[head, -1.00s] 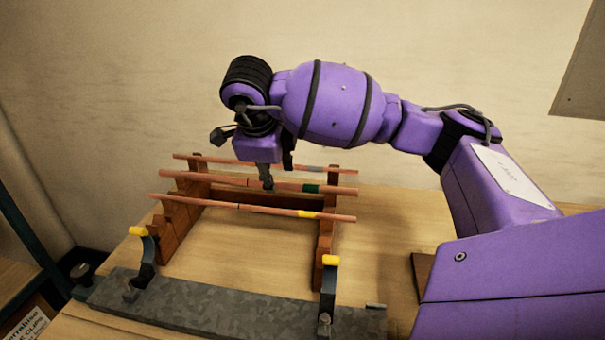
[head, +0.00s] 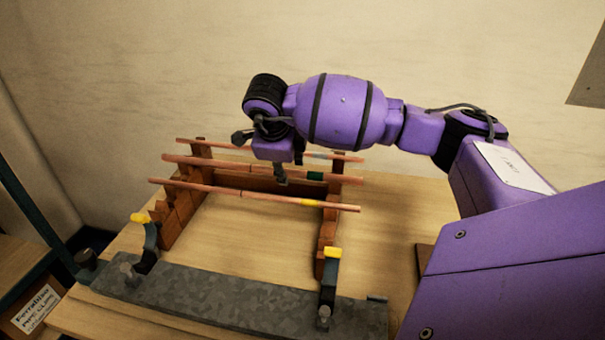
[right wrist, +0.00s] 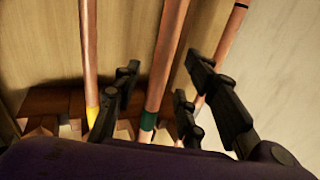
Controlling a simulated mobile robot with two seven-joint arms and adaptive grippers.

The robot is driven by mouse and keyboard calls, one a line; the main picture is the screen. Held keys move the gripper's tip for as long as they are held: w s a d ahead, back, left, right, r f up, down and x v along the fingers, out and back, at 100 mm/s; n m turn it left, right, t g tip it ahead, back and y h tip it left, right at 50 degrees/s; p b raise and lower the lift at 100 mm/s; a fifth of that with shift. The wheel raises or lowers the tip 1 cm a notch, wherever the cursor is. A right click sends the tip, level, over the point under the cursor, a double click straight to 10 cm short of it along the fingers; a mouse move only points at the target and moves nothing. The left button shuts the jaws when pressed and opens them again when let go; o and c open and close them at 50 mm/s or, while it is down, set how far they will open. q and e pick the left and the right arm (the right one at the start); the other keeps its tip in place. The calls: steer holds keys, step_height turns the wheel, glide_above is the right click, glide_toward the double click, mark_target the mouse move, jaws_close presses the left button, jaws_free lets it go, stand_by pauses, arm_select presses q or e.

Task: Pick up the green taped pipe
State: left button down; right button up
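The green taped pipe (head: 230,168) is the middle of three copper pipes lying across a wooden rack. Its green tape (head: 315,176) is near the right end. My right gripper (head: 281,176) points down over this pipe, left of the tape. In the right wrist view the gripper (right wrist: 165,95) is open, with the green taped pipe (right wrist: 167,50) running between its fingers; the fingers look apart from it. The tape shows low in that view. My left gripper is not in view.
The yellow taped pipe (head: 270,198) lies in front and another pipe (head: 215,145) behind, both close to the fingers. A grey metal bar (head: 230,300) with yellow-tipped clamps (head: 333,253) runs along the front. The table (head: 385,230) right of the rack has bare room.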

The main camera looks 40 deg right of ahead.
jaws_close()
steer(key=shift+r, duration=0.1)
stand_by(0.6)
